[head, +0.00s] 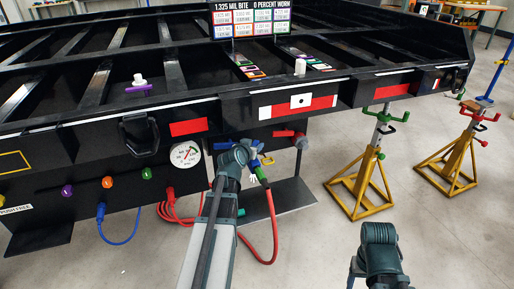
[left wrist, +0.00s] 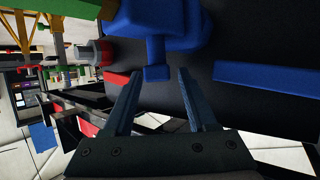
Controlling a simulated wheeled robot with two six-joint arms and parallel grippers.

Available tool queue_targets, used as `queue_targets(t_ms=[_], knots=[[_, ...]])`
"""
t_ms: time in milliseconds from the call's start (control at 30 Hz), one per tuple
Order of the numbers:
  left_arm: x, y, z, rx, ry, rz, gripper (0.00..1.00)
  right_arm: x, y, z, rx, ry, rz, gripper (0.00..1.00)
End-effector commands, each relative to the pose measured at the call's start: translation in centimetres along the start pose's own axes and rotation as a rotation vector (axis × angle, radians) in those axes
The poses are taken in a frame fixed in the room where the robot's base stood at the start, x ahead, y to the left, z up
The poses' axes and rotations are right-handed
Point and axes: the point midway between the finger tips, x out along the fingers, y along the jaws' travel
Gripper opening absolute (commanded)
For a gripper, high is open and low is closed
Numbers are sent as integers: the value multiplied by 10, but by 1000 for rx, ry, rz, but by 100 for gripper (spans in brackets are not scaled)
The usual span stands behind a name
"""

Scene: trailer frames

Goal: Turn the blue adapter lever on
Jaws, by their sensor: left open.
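The blue adapter (left wrist: 165,22) fills the top middle of the left wrist view. Its blue lever (left wrist: 156,73) is a short stem with a block end. In the head view the adapter (head: 254,147) shows partly behind my left wrist, at the trailer's front. My left gripper (left wrist: 158,84) is open, its two fingers on either side of the lever's end. Gaps show beside the lever, and I cannot tell contact. The left gripper is largely hidden by its own arm in the head view. My right arm's end shows at the lower right of the head view; its fingers are not clear.
A green-ended red hose (head: 270,220) hangs beside my left arm. A pressure gauge (head: 185,155) is to the left, with a blue hose (head: 120,241) farther left. Yellow jack stands (head: 362,185) stand at the right. The floor in front is clear.

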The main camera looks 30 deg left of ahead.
Motion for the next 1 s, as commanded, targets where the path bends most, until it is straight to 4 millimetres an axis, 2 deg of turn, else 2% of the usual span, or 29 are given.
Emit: queue_targets(t_ms=[200,500,1000], knots=[[0,0,0,0,0,0,56,0,0,0,0,0,0,66],[0,0,0,0,0,1,2,0,0,0,0,0,0,66],[0,1,0,-10,-1,-27,0,0,0,0,0,0,0,66]])
